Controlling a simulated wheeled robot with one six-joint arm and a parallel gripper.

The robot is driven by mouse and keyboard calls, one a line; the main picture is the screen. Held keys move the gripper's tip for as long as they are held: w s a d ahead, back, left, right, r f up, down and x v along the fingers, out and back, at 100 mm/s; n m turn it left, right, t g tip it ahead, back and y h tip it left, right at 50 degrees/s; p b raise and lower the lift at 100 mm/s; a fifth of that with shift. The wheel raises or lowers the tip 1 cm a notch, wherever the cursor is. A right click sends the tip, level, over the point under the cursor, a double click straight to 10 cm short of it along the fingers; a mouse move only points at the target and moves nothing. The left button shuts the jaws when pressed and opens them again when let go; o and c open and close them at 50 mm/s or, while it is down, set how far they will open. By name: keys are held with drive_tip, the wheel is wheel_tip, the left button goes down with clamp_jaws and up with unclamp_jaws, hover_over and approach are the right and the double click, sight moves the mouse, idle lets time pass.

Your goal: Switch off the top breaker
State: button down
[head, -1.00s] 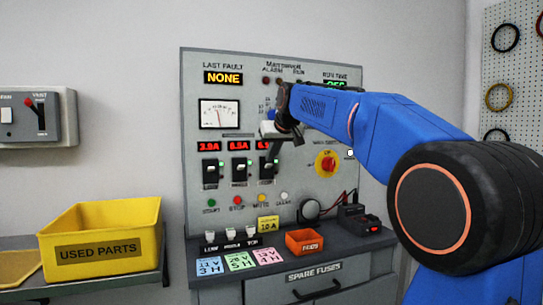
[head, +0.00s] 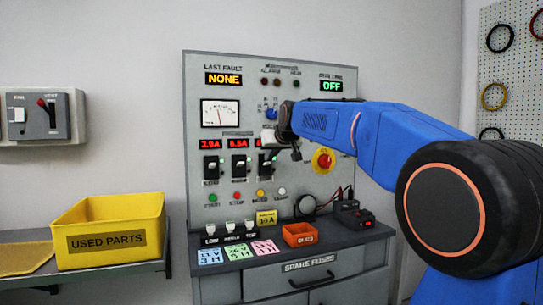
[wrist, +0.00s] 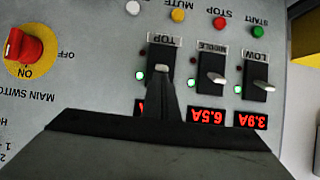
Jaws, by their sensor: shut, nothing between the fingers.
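The top breaker (head: 265,165) is the rightmost of the three black breakers on the grey panel in the head view. In the wrist view, which is upside down, the top breaker (wrist: 161,53) is the leftmost, under its TOP label. A green lamp (wrist: 140,75) beside it is lit. My gripper (wrist: 160,88) is shut and empty, with its tips over the lever of that breaker. In the head view, my gripper (head: 269,152) is in front of the breaker's upper part.
The middle breaker (wrist: 211,75) and low breaker (wrist: 259,78) stand alongside, with lit green lamps. A red main switch (head: 323,161) is to the right. Below are a bench with an orange bin (head: 298,235) and a yellow bin (head: 110,228) at left.

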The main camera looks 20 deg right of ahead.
drive_tip(key=shift+s+f+t, duration=0.3)
drive_tip(key=shift+f+t, duration=0.2)
drive_tip(key=shift+s+f+t, duration=0.25)
drive_tip(key=shift+f+t, duration=0.2)
drive_tip(key=shift+t, duration=0.05)
drive_tip(key=shift+r, duration=0.15)
drive_tip(key=shift+r, duration=0.65)
